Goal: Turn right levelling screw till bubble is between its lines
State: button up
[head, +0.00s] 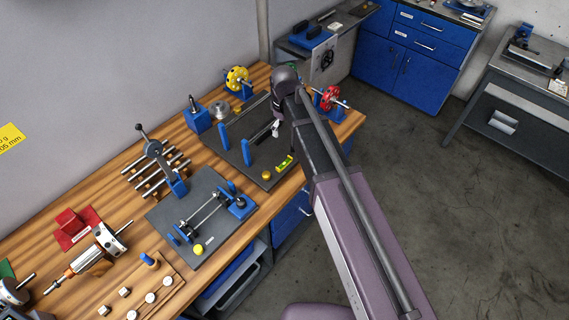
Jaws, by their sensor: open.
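A dark balancing stand (230,155) with blue posts and rails sits on the wooden bench. A yellow spirit level (284,162) lies near its front right corner; its bubble and lines are too small to read. A brass knob (266,175), which looks like a levelling screw, shows at the stand's front edge, left of the level. I cannot tell whether it is the right screw; my arm hides part of the stand's right side. My gripper (275,129) is open over the stand, behind the level and apart from the brass knob. Its fingertips are small and partly unclear.
A second dark plate (222,252) with rails, a lever press (153,148) and steel rods stand left. A yellow wheel (237,78) is behind the stand; a red wheel (329,98) is right of my arm. The floor at right is clear.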

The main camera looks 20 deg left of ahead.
jog(key=shift+f, duration=0.1)
notch_tip(320, 180, down, 10)
jog(key=b, duration=1)
jog(key=shift+r, duration=0.2)
dwell(1.2)
notch_tip(320, 180, up, 10)
jog(key=p, duration=1)
jog(key=shift+f, duration=0.1)
jog(key=shift+d, duration=0.1)
dwell(0.5)
jog(key=s+d+f+m+b, duration=0.2)
jog(key=d+m, duration=0.2)
jog(key=d, duration=0.8)
jog(key=s+d+f+m+b, duration=0.2)
jog(key=d+m, duration=0.3)
jog(key=d, duration=0.8)
jog(key=s+d+f+m+b, duration=0.3)
jog(key=d+f+m+b, duration=0.1)
jog(key=d, duration=0.9)
jog(key=shift+d+m, duration=0.2)
jog(key=shift+m, duration=0.1)
